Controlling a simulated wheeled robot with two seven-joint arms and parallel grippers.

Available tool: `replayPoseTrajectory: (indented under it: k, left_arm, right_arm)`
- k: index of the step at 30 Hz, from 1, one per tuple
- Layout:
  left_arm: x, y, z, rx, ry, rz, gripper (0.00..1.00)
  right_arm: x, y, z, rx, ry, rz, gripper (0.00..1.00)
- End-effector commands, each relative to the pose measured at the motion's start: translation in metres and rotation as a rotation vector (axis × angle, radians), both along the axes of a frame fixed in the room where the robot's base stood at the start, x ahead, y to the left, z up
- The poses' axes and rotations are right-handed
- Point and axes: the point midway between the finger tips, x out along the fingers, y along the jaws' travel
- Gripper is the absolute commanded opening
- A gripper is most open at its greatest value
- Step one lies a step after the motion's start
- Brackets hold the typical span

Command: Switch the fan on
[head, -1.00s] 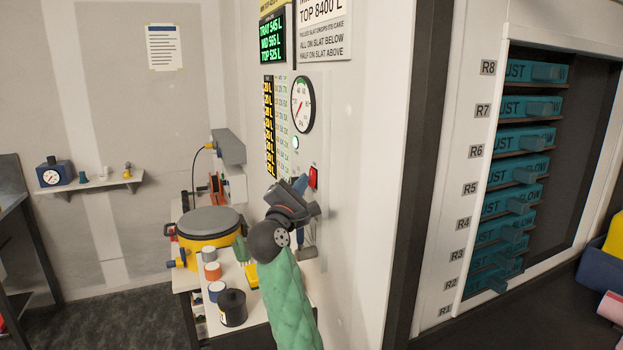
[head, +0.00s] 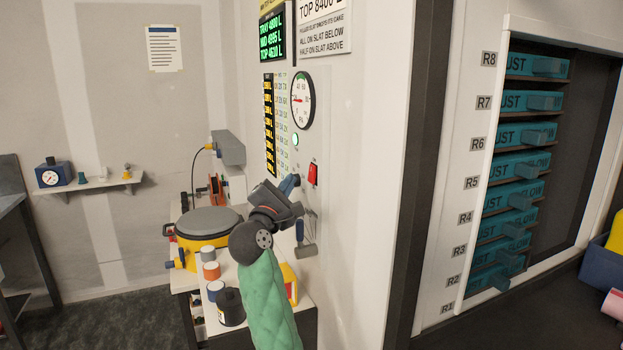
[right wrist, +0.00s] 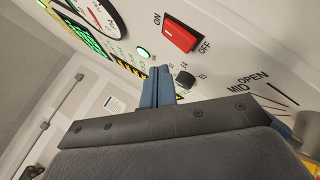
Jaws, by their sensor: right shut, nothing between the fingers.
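The red fan rocker switch (head: 313,174) is on the white wall panel. It also shows in the right wrist view (right wrist: 180,37), between the labels ON and OFF. My right gripper (head: 290,184) has blue fingers, shut and empty, just left of the switch in the head view. In the right wrist view its fingertips (right wrist: 158,72) are below and left of the switch, with a visible gap. A round lamp glows green beside the switch (right wrist: 142,52). My left gripper is out of view.
A dial gauge (head: 302,100) and lit number displays (head: 272,38) are above the switch. A small black knob (right wrist: 185,79) is close to my fingers. A bench with a yellow, grey-lidded vessel (head: 207,227) stands left. A slatted rack (head: 522,170) is right.

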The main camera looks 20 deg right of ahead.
Motion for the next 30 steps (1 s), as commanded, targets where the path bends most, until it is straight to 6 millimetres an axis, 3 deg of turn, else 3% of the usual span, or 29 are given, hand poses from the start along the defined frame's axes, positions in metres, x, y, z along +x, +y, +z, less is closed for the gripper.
replayPoseTrajectory:
  k: [9,30]
  left_arm:
    - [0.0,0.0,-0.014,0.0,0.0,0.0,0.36]
    - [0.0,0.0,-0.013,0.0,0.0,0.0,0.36]
  right_arm:
    - [-0.001,0.023,-0.005,0.001,0.0,0.001,0.0]
    - [-0.001,0.023,-0.004,-0.006,0.006,-0.002,0.0]
